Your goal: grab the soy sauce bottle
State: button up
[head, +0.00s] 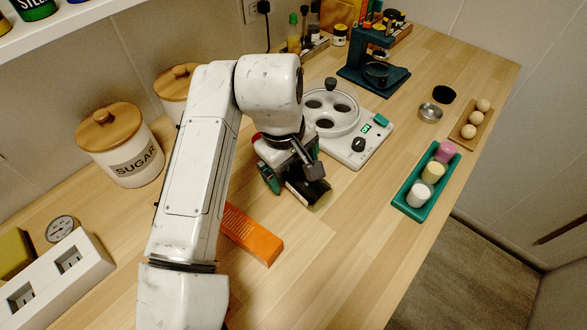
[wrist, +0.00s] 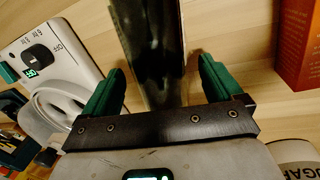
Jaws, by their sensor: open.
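A dark, glossy bottle, which looks like the soy sauce bottle (wrist: 152,40), extends from the top of the wrist view down between my fingers. Its label cannot be read. In the head view, the dark bottle (head: 312,193) shows just beyond my gripper (head: 291,172), partly hidden by it, and seems to lie on the wooden counter. My gripper, with green fingers (wrist: 160,72), is open and points down at the counter. The fingers are on either side of the bottle, with a visible gap on each side. The bottle's lower part is hidden behind the gripper body.
An orange box (head: 252,235) lies close to the left of the gripper. A white egg cooker (head: 352,146) stands just behind. A sugar canister (head: 124,150) is at left, and a green tray of jars (head: 413,198) at right. Counter in front is clear.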

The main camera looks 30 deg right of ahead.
jog(key=shift+f, duration=0.25)
jog(key=shift+c, duration=0.3)
jog(key=c, duration=1.7)
